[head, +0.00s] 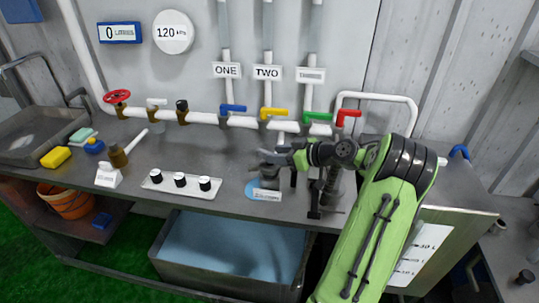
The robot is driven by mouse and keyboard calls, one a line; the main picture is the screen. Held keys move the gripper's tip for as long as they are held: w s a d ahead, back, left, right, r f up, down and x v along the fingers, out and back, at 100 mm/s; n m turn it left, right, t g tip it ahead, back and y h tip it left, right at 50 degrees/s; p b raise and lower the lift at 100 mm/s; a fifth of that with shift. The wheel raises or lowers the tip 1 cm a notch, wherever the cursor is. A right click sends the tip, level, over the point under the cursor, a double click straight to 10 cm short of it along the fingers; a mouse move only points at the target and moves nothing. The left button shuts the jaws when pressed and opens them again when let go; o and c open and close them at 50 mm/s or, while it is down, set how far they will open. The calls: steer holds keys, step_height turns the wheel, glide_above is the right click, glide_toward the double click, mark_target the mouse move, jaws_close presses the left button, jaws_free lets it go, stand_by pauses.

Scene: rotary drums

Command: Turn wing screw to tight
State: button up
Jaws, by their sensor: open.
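I cannot make out the wing screw for certain. A dark upright fixture (315,202) stands on the bench at the right, partly hidden by my arm. A dark part on a round blue base (254,190) with a white label (265,195) sits just left of it. My gripper (264,158) is open, points left and is above and behind this blue base. It holds nothing that I can see. The wrist and the green arm come in from the lower right and cover part of the bench.
Pipes with a blue valve handle (233,108), a yellow one (273,112), a green one (317,117) and a red one (348,116) run behind my gripper. A white plate (160,186) with black knobs lies left. A water tub (165,268) stands below.

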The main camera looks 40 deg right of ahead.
steer(key=x, duration=0.3)
steer(key=shift+w+a+f, duration=0.1)
steer(key=shift+w+f, duration=0.05)
steer(key=shift+w, duration=0.15)
jaws_close()
